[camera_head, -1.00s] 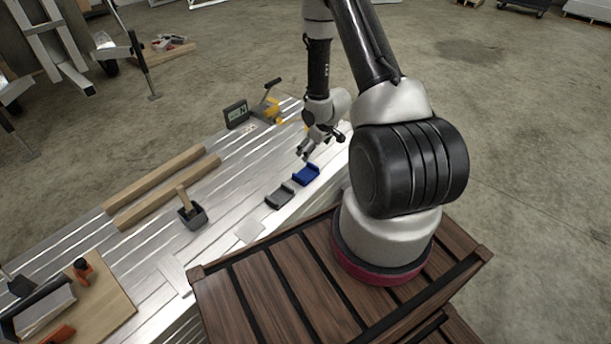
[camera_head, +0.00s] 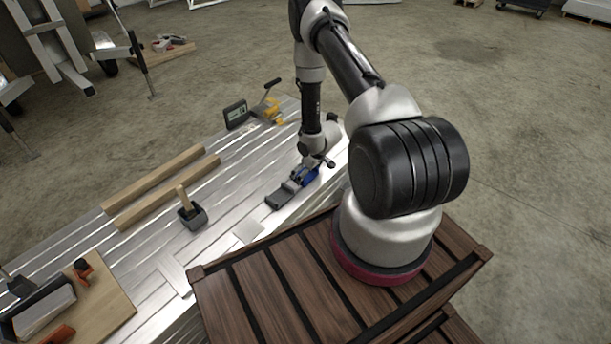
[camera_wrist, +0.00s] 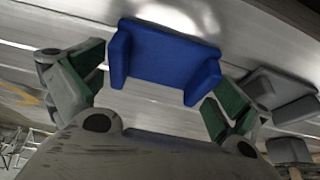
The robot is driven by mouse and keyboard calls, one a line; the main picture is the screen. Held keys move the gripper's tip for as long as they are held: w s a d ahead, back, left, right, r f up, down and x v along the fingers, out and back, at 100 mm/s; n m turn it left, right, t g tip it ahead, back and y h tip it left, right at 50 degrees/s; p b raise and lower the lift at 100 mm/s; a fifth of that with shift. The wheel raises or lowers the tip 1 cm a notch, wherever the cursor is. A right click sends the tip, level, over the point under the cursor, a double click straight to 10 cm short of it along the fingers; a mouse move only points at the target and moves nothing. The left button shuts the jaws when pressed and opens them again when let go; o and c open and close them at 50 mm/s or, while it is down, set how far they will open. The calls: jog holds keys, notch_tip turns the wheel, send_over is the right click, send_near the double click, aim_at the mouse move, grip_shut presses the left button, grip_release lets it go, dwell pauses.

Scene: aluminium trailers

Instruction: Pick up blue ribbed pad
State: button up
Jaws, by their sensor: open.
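The blue ribbed pad (camera_head: 309,176) lies on the aluminium bench top (camera_head: 235,197) near its right front edge. In the wrist view the blue pad (camera_wrist: 162,60) is a solid blue piece with a raised lip at each end, seen close up. My gripper (camera_head: 303,172) is open, low over the pad, and partly hides it in the head view. In the wrist view my gripper's green-lined fingers (camera_wrist: 158,92) stand apart, one toward each end of the pad. I cannot tell whether they touch it.
A grey pad (camera_head: 279,201) of similar shape lies close beside the blue one and also shows in the wrist view (camera_wrist: 283,97). A mallet (camera_head: 190,213), wooden bars (camera_head: 165,185), a digital display (camera_head: 236,114) and a yellow tool (camera_head: 270,108) are farther off.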

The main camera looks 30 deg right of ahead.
jog(key=c, duration=0.8)
jog(key=shift+r, duration=0.2)
